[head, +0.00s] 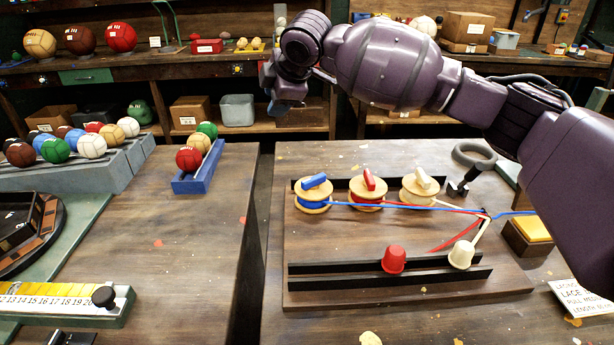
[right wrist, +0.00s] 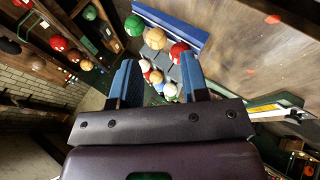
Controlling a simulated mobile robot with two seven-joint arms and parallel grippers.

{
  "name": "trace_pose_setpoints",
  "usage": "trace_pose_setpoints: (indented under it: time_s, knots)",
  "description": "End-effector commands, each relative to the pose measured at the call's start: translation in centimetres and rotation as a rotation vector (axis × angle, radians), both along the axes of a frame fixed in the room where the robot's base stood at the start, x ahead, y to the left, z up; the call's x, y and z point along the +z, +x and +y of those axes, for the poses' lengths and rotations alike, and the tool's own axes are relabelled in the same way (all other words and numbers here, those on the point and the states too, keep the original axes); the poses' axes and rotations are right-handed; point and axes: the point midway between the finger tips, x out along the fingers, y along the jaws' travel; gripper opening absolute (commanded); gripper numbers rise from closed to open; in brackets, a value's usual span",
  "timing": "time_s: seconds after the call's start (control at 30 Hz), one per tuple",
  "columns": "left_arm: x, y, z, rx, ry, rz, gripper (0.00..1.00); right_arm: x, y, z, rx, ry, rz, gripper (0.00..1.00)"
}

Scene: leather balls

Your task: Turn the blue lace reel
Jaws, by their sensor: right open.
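The blue lace reel (head: 313,204) stands at the left of a row of three reels on the brown board (head: 340,235). It has pale wooden discs, blue lace wound between them and a blue handle (head: 313,181) on top. Blue lace runs from it to the right across the board. My right gripper (head: 283,100) is up at the back, above and apart from the reel. In the right wrist view my right gripper (right wrist: 158,60) is open with nothing between its fingers. The reel does not show there. My left gripper is not in view.
The red reel (head: 368,190) and the cream reel (head: 419,190) stand right of it. A blue ball tray (head: 190,182) is on the left table, across a gap.

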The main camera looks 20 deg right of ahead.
Motion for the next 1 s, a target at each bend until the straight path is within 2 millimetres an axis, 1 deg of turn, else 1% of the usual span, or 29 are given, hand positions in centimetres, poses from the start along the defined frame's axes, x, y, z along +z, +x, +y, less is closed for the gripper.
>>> trace_pose_setpoints:
  time_s: [0.03,0.1,0.2,0.3,0.37,0.47,0.53,0.67,0.77,1.0]
  knots:
    - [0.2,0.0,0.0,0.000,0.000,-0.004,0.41,-0.9,-1.3,-0.3,0.018,-0.033,0.095,0.41]
    - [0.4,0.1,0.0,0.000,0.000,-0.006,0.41,-2.0,-3.3,-0.8,0.062,-0.085,0.233,0.41]
    - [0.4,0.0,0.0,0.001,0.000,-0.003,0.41,-3.0,-6.0,-1.5,0.138,-0.156,0.401,0.41]
    - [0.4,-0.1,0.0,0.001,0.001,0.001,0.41,-3.4,-8.1,-2.3,0.212,-0.221,0.520,0.41]
    - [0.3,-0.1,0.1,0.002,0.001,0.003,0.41,-3.4,-8.8,-2.8,0.245,-0.259,0.563,0.41]
    - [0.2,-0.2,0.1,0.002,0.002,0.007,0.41,-3.5,-9.4,-3.4,0.283,-0.310,0.594,0.41]
    - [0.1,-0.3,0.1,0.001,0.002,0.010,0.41,-3.6,-9.4,-3.5,0.302,-0.319,0.593,0.41]
    - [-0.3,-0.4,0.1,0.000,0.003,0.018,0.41,-4.6,-9.3,-3.5,0.310,-0.321,0.593,0.41]
    - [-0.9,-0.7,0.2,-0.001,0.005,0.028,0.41,-6.1,-9.3,-3.5,0.309,-0.321,0.595,0.41]
    - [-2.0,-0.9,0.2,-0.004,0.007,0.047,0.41,-10.5,-9.3,-3.5,0.309,-0.320,0.597,0.41]
